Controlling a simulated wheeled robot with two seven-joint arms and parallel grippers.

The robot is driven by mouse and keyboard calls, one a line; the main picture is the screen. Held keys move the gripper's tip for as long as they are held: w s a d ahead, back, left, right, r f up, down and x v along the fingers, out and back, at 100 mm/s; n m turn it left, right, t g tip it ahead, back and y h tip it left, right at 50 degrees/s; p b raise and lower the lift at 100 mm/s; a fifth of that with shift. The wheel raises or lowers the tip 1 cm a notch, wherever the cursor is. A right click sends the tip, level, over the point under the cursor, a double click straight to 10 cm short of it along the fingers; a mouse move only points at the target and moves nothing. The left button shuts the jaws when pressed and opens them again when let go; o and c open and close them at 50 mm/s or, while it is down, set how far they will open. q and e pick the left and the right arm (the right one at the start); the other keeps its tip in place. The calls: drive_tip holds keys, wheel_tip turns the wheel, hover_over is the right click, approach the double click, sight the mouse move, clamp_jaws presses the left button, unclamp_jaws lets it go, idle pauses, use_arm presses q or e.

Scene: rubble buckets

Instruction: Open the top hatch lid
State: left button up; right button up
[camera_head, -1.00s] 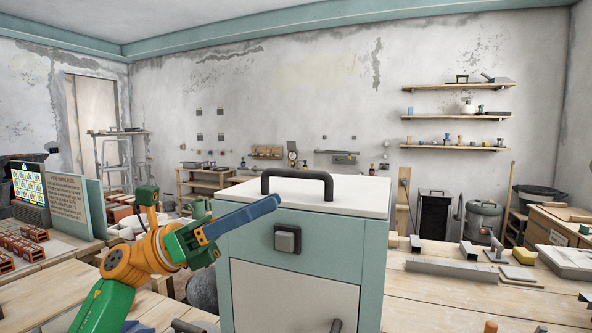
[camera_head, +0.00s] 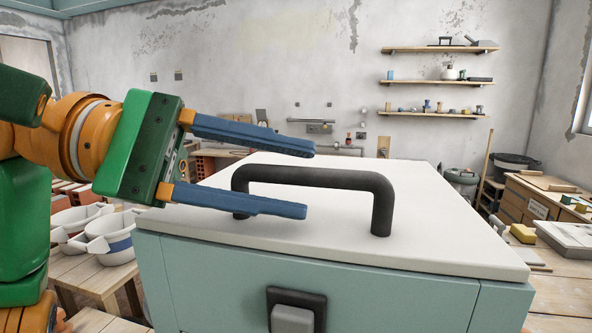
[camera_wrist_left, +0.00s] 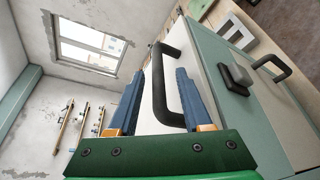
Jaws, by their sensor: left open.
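The hatch lid (camera_head: 440,225) is a white flat panel lying shut on top of a teal cabinet (camera_head: 230,280). A dark arched handle (camera_head: 320,176) stands on the lid. My left gripper (camera_head: 308,180) comes in from the left, open, with its two blue fingers level above the lid. One finger is beyond the handle's bar and one on the near side, overlapping the bar's left part in the picture. In the left wrist view the handle (camera_wrist_left: 178,100) shows between the open fingers; contact cannot be told. My right gripper is not in view.
A grey square button (camera_head: 294,318) in a dark plate is on the cabinet's front. White buckets (camera_head: 112,240) stand on a wooden bench at left. Wall shelves (camera_head: 435,115) and a wooden workbench (camera_head: 560,285) are at right. The air above the lid's right part is clear.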

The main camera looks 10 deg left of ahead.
use_arm(q)
drive_tip(key=shift+w+d+f, duration=0.3)
drive_tip(key=shift+w+d, duration=0.25)
drive_tip(key=shift+d, duration=0.3)
drive_tip(key=shift+s+a, duration=0.1)
drive_tip(key=shift+s, duration=0.05)
drive_tip(key=shift+c, duration=0.8)
clamp_jaws()
